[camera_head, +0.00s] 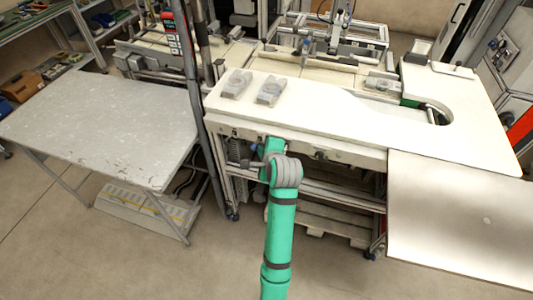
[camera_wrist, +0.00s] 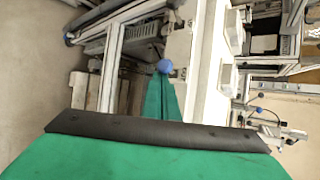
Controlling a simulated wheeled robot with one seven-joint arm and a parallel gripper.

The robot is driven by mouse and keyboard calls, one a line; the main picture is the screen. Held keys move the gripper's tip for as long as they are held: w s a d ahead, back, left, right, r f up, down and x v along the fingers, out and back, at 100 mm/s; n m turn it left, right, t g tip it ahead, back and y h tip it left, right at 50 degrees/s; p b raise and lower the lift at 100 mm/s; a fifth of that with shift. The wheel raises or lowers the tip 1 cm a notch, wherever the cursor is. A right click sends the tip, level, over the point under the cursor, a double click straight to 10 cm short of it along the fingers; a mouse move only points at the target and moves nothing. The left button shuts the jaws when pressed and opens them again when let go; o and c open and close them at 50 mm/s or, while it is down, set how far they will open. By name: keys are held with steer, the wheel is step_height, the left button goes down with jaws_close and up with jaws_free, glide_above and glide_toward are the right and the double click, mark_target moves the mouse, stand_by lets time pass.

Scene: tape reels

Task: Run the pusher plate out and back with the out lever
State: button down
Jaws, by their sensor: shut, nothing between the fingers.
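A blue ball knob (camera_wrist: 165,67), perhaps the out lever's end, shows in the wrist view by the bench's front edge. My gripper (camera_wrist: 163,88) is shut and empty, its green fingertips right below the knob in the picture; I cannot tell if they touch. In the head view my green arm reaches up to the bench front, and my gripper (camera_head: 271,146) is partly hidden behind my wrist. The knob is not clear there. I cannot make out the pusher plate for sure.
The white bench top (camera_head: 330,112) carries two grey blocks (camera_head: 237,84) (camera_head: 270,92) and has a curved cutout at right. A grey table (camera_head: 110,120) stands left, a lower pale panel (camera_head: 450,220) right. A dark upright post (camera_head: 190,90) rises left of the bench.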

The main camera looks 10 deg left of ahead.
stand_by(0.3)
steer(key=shift+r, duration=0.7)
steer(key=shift+d, duration=0.15)
steer(key=s+d+r, duration=0.3)
steer(key=d+r, duration=0.2)
steer(key=d, duration=0.2)
steer(key=shift+s, duration=0.35)
stand_by(0.5)
